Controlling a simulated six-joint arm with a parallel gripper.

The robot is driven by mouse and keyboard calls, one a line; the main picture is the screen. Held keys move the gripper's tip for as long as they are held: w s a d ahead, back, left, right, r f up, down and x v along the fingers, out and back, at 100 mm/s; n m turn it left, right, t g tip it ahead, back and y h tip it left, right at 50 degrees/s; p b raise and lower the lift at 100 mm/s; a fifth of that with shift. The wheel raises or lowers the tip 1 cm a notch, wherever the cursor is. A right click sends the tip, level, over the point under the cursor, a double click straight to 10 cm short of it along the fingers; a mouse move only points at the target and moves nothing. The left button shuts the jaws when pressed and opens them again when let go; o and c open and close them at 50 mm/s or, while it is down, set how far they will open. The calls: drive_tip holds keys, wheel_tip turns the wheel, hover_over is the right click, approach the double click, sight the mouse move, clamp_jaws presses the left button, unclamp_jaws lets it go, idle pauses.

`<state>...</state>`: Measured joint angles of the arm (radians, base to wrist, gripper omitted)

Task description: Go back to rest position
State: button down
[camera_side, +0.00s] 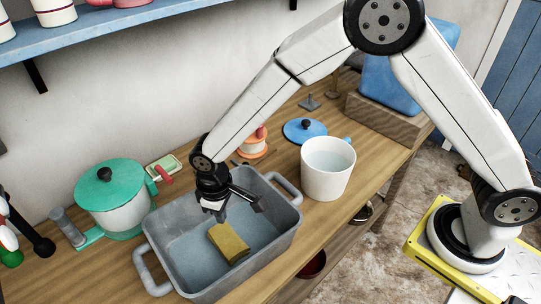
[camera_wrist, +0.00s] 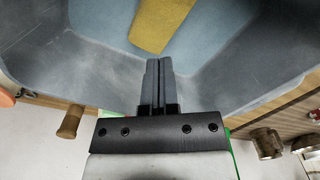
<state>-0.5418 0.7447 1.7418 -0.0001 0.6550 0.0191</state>
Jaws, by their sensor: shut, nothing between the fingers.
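My gripper (camera_side: 216,212) is over the grey stone trough (camera_side: 270,240), just above its far inner side. In the wrist view my gripper (camera_wrist: 158,62) has its two fingers together with nothing between them. A yellow sponge-like block (camera_side: 229,243) lies on the trough's floor below and to the right of the fingertips. The block also shows in the wrist view (camera_wrist: 160,22), beyond the fingertips and apart from them. Part of the block is cut off at the top of that view.
A white pot (camera_side: 327,180) of liquid stands right of the trough, and a green lidded pot (camera_side: 113,205) stands left. A blue lid (camera_side: 305,131) and small items lie behind. A blue shelf (camera_side: 120,22) hangs above. A blue container (camera_side: 388,85) stands at the back right.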

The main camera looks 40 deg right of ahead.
drive_tip(key=s+d+r+m+t, duration=0.1)
drive_tip(key=s+d+r+m, duration=0.1)
drive_tip(key=d, duration=0.6)
drive_tip(key=s+d+r+m, duration=0.2)
drive_tip(key=s+d+r, duration=0.2)
drive_tip(key=s+d, duration=0.2)
drive_tip(key=s+d+r+m+t, duration=0.1)
drive_tip(key=s+d+r+m, duration=0.1)
drive_tip(key=d, duration=0.8)
drive_tip(key=shift+s+r+t, duration=0.3)
drive_tip(key=shift+s+r, duration=0.25)
drive_tip(key=shift+s, duration=0.45)
